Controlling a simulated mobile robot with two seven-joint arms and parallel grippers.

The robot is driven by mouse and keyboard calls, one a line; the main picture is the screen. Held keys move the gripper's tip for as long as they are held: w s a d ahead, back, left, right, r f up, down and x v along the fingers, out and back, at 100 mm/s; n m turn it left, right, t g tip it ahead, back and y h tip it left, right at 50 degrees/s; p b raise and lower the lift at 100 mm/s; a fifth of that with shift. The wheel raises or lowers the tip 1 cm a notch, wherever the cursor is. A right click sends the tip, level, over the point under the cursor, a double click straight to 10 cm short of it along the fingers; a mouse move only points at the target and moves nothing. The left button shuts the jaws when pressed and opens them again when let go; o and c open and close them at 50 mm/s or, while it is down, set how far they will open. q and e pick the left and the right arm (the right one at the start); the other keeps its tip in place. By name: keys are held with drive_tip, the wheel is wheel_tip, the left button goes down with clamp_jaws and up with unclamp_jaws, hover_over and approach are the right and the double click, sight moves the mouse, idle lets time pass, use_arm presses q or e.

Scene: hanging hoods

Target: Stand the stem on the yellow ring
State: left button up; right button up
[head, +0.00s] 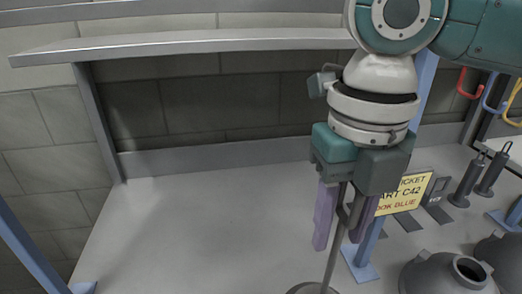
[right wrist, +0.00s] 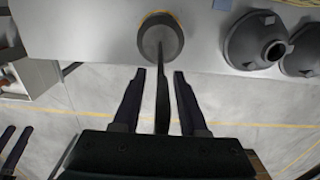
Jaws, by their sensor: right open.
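The stem is a thin grey rod (head: 333,245) on a round grey base (head: 312,289). It stands on the counter, and its rod tilts a little in the head view's perspective. In the right wrist view the base (right wrist: 160,38) shows at the top, with a thin yellow arc, part of the yellow ring (right wrist: 158,11), along its far edge. The rest of the ring is hidden. My right gripper (head: 342,232) is open, its fingers (right wrist: 160,74) on either side of the rod with gaps. Two dark fingers, likely my left gripper (right wrist: 14,146), show at the lower left there.
Grey hoods (head: 440,274) stand to the right on the counter. Behind them are a yellow sign (head: 405,192), a blue post (head: 361,262) and dark cylinders (head: 466,184). A metal shelf (head: 190,45) runs above the back. The counter's left part (head: 190,235) is clear.

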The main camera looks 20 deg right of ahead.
wheel_tip(320, 180, up, 12)
drive_tip(key=shift+f+b, duration=0.2)
drive_tip(key=shift+b, duration=0.3)
drive_tip(key=shift+d, duration=0.1)
